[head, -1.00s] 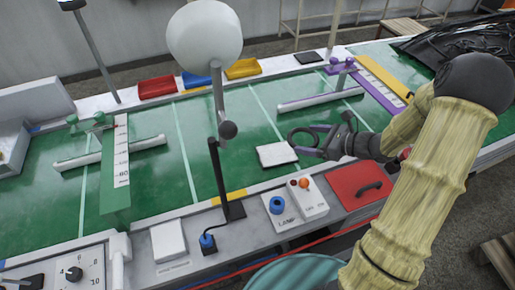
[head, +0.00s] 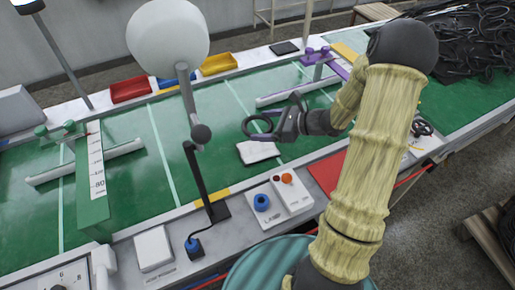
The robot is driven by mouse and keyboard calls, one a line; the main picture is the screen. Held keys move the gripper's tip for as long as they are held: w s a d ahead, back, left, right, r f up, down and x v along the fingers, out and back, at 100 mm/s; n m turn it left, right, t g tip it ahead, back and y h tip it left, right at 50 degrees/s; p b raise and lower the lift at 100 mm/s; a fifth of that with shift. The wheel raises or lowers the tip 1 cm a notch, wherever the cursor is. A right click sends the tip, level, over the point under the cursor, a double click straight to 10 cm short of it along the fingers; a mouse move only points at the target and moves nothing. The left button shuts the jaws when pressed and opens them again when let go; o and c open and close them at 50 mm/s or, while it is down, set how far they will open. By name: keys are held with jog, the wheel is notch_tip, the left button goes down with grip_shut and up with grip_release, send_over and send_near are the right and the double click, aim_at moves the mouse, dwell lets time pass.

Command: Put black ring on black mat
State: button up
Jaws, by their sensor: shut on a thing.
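The black ring (head: 246,128) is held in my gripper (head: 276,124), which is shut on its right side. The ring hangs out to the left of the fingers, above the green surface and just above a white pad (head: 258,152) in the picture. A small black mat (head: 285,48) lies flat on the white ledge behind the green surface, further back and apart from the ring. The exact height of the ring is hard to tell.
Red (head: 131,89) and yellow (head: 219,64) trays stand on the back ledge, left of the mat. A purple fixture (head: 318,55) stands to its right. A white lamp (head: 168,40) rises left of my gripper. A pile of black hoses (head: 478,40) lies at far right.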

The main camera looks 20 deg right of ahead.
send_over(265, 151)
jog(key=shift+f+b, duration=0.35)
jog(key=shift+f, duration=2.75)
jog(key=shift+f, duration=1.85)
jog(key=shift+f, duration=0.15)
jog(key=o, duration=0.8)
jog(key=shift+o, duration=0.2)
jog(key=shift+r, duration=0.2)
jog(key=v, duration=1.2)
